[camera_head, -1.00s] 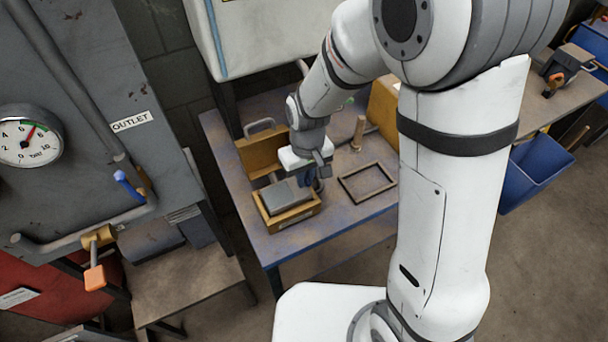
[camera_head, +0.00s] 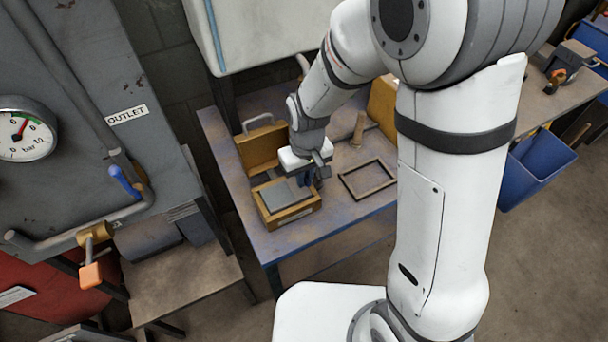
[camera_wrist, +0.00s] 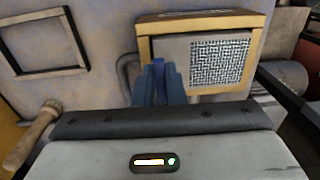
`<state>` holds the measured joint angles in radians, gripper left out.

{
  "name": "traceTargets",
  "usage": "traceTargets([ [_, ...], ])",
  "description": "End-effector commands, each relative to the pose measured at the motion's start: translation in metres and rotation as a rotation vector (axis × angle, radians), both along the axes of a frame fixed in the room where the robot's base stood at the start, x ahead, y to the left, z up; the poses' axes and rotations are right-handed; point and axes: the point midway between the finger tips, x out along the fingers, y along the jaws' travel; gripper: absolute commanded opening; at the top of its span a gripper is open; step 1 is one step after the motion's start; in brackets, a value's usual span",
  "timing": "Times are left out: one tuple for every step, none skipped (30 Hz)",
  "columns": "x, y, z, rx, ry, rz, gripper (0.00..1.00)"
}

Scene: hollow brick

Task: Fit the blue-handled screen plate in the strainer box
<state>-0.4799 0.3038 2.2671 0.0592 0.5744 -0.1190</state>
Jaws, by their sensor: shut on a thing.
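The strainer box (camera_head: 291,217) is an ochre, open-topped box near the table's front left edge; it also shows in the wrist view (camera_wrist: 200,18). The screen plate (camera_head: 283,194) lies in its opening, roughly level with the rim, a grey frame around a mesh (camera_wrist: 218,62). The plate's blue handle (camera_wrist: 158,75) stands between the fingers. My gripper (camera_wrist: 160,85) is shut on this handle, over the box's right side in the head view (camera_head: 312,177). The fingers hide part of the plate's edge, so I cannot tell whether it is fully seated.
An ochre panel with a grey handle (camera_head: 261,150) stands behind the box. An empty dark rectangular frame (camera_head: 368,181) lies to the right on the table (camera_head: 330,219). A wooden-handled tool (camera_head: 358,130) is behind the frame. The front right table area is clear.

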Motion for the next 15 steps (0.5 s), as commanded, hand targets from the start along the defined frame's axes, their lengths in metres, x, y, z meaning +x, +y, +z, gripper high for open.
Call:
traceTargets([
  [0.0, 0.0002, -0.0017, 0.0, 0.0, 0.0, 0.0],
  [0.0, 0.0002, -0.0023, 0.0, 0.0, 0.0, 0.0],
  [0.0, 0.0002, -0.003, 0.0, 0.0, 0.0, 0.0],
  [0.0, 0.0002, -0.0035, 0.0, 0.0, 0.0, 0.0],
  [0.0, 0.0002, -0.0041, 0.0, 0.0, 0.0, 0.0],
  [-0.0001, 0.0003, -0.0048, 0.0, 0.0, 0.0, 0.0],
  [-0.0001, 0.0003, -0.0053, 0.0, 0.0, 0.001, 0.0],
  [-0.0001, 0.0003, -0.0059, 0.0, 0.0, 0.001, 0.0],
  [-0.0001, 0.0003, -0.0066, 0.0, 0.0, 0.001, 0.0],
  [-0.0001, 0.0003, -0.0071, 0.0, 0.0, 0.001, 0.0],
  [-0.0001, 0.0003, -0.0077, 0.0, 0.0, 0.001, 0.0],
  [-0.0001, 0.0004, -0.0084, 0.0, 0.0, 0.001, 0.0],
  [-0.0001, 0.0004, -0.0089, 0.0, 0.0, 0.001, 0.0],
  [-0.0001, 0.0004, -0.0095, 0.0, 0.0, 0.001, 0.0],
  [-0.0001, 0.0004, -0.0102, 0.0, 0.0, 0.001, 0.0],
])
